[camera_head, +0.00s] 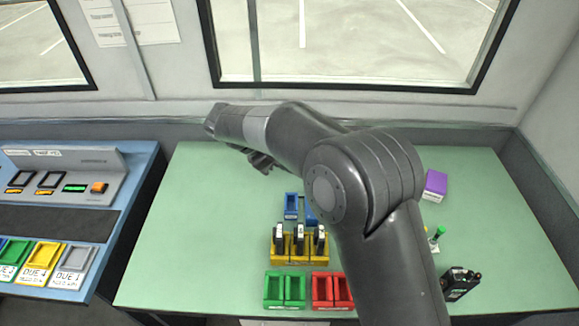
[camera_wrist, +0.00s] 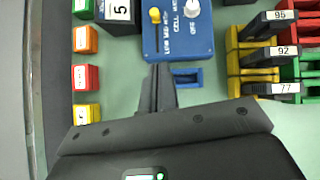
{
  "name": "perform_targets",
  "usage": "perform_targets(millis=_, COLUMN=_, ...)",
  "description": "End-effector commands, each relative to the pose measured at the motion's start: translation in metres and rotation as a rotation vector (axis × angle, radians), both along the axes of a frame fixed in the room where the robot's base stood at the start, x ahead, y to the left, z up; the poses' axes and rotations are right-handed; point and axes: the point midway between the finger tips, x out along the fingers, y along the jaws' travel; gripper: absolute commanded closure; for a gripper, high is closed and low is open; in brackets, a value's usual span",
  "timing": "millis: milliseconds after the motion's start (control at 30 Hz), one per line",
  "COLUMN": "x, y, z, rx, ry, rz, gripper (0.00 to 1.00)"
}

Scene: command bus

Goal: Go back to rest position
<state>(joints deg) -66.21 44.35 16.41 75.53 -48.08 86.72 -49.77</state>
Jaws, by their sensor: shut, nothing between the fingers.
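My gripper (camera_head: 262,162) is over the back left of the green table (camera_head: 200,215) in the head view, at the end of my bent arm. In the wrist view its dark fingers (camera_wrist: 157,75) are together, with nothing between them. Their tips show just below a blue box with knobs (camera_wrist: 178,30) and left of a small blue bin (camera_wrist: 187,78). My arm hides part of the table's middle and right in the head view.
Yellow bins (camera_head: 280,255) hold black handsets; green bins (camera_head: 285,290) and red bins (camera_head: 322,290) stand in front. A purple box (camera_head: 435,184) and black radio (camera_head: 460,283) are at right. A console (camera_head: 75,225) stands left. The table's left side is clear.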

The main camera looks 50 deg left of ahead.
Motion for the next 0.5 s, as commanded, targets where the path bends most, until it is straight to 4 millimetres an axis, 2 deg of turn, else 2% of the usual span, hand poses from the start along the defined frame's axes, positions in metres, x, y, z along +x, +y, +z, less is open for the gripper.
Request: perform_targets(millis=500, x=0.004, y=-0.0036, z=0.0034, rx=0.008, ry=-0.001, rz=-0.011, gripper=1.0)
